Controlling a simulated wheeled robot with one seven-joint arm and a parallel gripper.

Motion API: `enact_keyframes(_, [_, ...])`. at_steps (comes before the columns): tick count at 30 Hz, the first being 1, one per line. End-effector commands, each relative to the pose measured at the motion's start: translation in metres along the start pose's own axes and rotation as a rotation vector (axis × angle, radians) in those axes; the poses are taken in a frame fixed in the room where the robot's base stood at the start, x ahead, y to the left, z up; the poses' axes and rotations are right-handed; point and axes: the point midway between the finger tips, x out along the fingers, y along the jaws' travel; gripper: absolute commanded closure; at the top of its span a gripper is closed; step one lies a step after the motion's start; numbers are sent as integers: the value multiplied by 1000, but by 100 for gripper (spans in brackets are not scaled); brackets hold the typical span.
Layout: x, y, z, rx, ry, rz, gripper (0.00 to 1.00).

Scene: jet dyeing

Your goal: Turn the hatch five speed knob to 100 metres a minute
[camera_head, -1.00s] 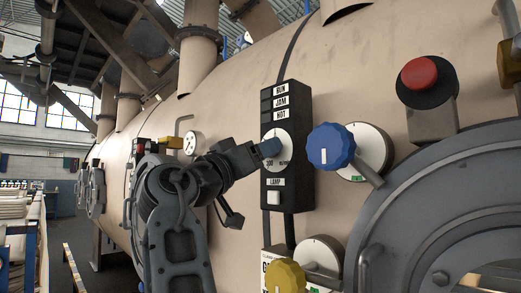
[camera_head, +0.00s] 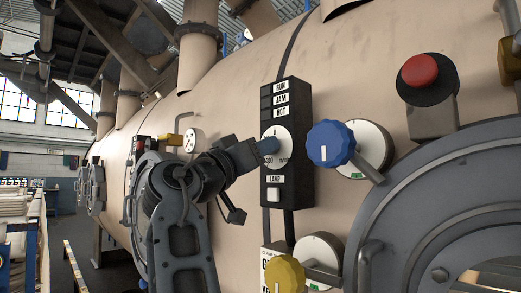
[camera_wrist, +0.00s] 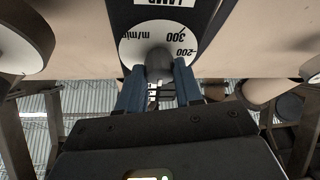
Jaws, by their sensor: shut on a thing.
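The speed knob (camera_wrist: 158,62) is a small grey knob on a white dial (camera_wrist: 128,50) marked 200, 300 and m/min in the wrist view. My gripper (camera_wrist: 158,82) is shut on it, with a blue finger on each side. In the head view, the dial (camera_head: 283,140) sits on a black panel (camera_head: 297,105) labelled RUN, JAM and HOT above and LAMP below. My gripper (camera_head: 266,146) reaches it from the left and hides part of the dial. The knob's pointer and the 100 mark cannot be made out.
A blue knob (camera_head: 328,144) stands close to the right of the panel. A yellow knob (camera_head: 284,274) is below it. A red button (camera_head: 420,71) and a round grey hatch (camera_head: 375,215) are at the right. The beige vessel wall (camera_head: 240,85) lies behind.

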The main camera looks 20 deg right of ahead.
Motion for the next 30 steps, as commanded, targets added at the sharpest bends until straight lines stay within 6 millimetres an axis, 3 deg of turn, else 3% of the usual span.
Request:
enact_keyframes(11, [1, 1, -3, -100, 1, -43, 96])
enact_keyframes(30, [2, 6, -8, -594, 2, -249, 96])
